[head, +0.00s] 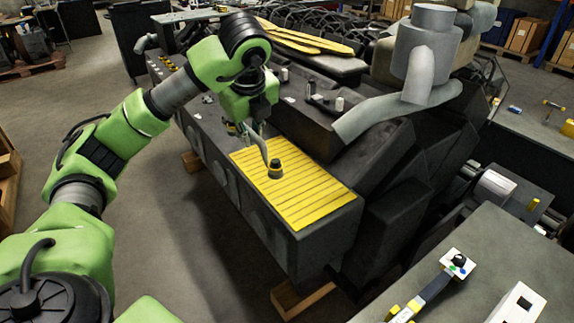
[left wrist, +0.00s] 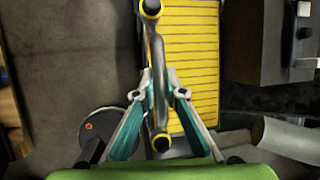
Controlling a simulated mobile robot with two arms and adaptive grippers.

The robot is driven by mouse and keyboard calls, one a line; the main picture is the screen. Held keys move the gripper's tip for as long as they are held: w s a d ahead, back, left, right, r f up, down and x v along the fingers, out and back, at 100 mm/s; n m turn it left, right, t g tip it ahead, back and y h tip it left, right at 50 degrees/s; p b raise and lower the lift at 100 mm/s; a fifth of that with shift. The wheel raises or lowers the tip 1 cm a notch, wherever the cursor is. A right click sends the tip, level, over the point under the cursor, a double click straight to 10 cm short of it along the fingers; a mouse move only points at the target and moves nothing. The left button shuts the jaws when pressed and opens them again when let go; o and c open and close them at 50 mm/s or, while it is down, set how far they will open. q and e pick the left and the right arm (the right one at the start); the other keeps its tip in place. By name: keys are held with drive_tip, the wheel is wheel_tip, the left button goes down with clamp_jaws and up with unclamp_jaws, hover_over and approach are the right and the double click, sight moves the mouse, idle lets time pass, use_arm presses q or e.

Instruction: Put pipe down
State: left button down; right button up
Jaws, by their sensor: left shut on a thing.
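The pipe (head: 262,150) is a thin, bent grey tube with a dark round fitting at its lower end. That end appears on or just above the yellow ribbed panel (head: 310,203); I cannot tell whether it touches. My left gripper (head: 254,126) is shut on the pipe near its upper part, over the panel's far left edge. In the left wrist view, the pipe (left wrist: 158,80) runs between the two fingers (left wrist: 159,98), with a round fitting at each end. The yellow panel (left wrist: 195,50) lies behind it. My right gripper does not show.
The panel lies on top of a large dark engine block (head: 330,232). A grey cylindrical housing (head: 425,50) stands at upper right. A grey bench (head: 490,245) at lower right holds a small switch box (head: 458,262). Open floor (head: 150,235) lies left of the engine.

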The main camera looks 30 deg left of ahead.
use_arm(q)
drive_tip(key=w+f+p, duration=0.1)
drive_tip(key=w+f, duration=0.1)
drive_tip(key=w, duration=0.1)
drive_tip(key=w+f+p, duration=0.1)
drive_tip(key=w+f, duration=0.2)
drive_tip(key=w+f+p, duration=0.1)
drive_tip(key=w+f, duration=0.1)
drive_tip(key=w, duration=0.2)
drive_tip(key=shift+w+d+f, duration=0.1)
drive_tip(key=shift+d+f, duration=0.25)
drive_tip(key=shift+f, duration=0.05)
drive_tip(key=f+p, duration=0.2)
drive_tip(key=f, duration=0.1)
drive_tip(key=shift+w, duration=0.2)
drive_tip(key=shift+f, duration=0.3)
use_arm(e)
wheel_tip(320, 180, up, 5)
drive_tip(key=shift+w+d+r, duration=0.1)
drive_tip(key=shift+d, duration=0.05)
use_arm(q)
drive_tip(key=shift+f, duration=0.1)
